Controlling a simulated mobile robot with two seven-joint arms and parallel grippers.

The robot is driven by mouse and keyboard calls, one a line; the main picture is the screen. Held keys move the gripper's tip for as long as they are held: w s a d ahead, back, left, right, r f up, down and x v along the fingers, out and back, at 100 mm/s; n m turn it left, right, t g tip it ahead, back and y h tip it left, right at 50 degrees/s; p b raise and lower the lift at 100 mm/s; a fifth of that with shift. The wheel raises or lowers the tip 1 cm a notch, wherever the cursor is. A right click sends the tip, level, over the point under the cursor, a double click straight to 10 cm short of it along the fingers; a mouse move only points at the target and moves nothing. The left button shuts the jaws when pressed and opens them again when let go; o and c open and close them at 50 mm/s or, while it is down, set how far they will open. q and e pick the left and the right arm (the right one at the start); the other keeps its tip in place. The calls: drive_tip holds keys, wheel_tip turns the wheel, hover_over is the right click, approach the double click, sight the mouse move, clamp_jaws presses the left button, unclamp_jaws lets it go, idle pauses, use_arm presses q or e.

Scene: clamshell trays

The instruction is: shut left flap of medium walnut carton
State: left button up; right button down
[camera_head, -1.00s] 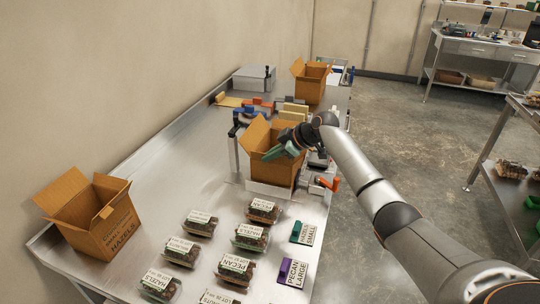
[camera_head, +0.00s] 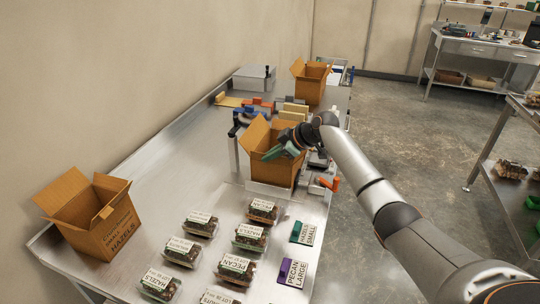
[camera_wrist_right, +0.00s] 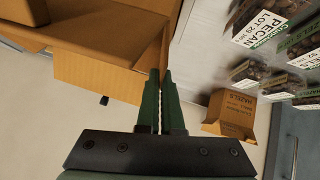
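A brown open carton (camera_head: 270,170) stands in a metal holder near the middle of the bench; no label is readable on it, so I cannot tell if it is the walnut one. Its left flap (camera_head: 256,132) stands up, leaning outward. My right gripper (camera_head: 272,154) has green fingers and is over the carton's opening, hiding part of its rim. In the right wrist view the fingers (camera_wrist_right: 160,98) are together with nothing seen between them, and a carton (camera_wrist_right: 105,70) fills the upper left. Whether the fingers touch it is unclear. My left gripper is out of view.
A carton marked HAZELS (camera_head: 100,225) stands open at the left; another open carton (camera_head: 309,85) stands at the back. Several clear nut trays (camera_head: 250,237) and label blocks (camera_head: 292,272) lie in front. An orange-handled clamp (camera_head: 329,184) is beside the holder. The bench's left middle is bare.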

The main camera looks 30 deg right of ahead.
idle(0.3)
drive_tip(key=shift+w+d+m+g+y+b, duration=0.2)
drive_tip(key=shift+m+g+y+b, duration=0.1)
drive_tip(key=shift+g+b, duration=0.15)
drive_tip(key=shift+d+f+y+b, duration=0.1)
drive_tip(key=shift+y+b, duration=0.2)
drive_tip(key=shift+b, duration=0.4)
drive_tip(key=b, duration=0.3)
drive_tip(key=m+g+y+b, duration=0.1)
drive_tip(key=b, duration=0.2)
drive_tip(key=shift+w+d, duration=0.25)
drive_tip(key=c, duration=1.1)
unclamp_jaws()
drive_tip(key=shift+s+a, duration=0.1)
drive_tip(key=shift+o, duration=0.2)
drive_tip(key=shift+r, duration=0.2)
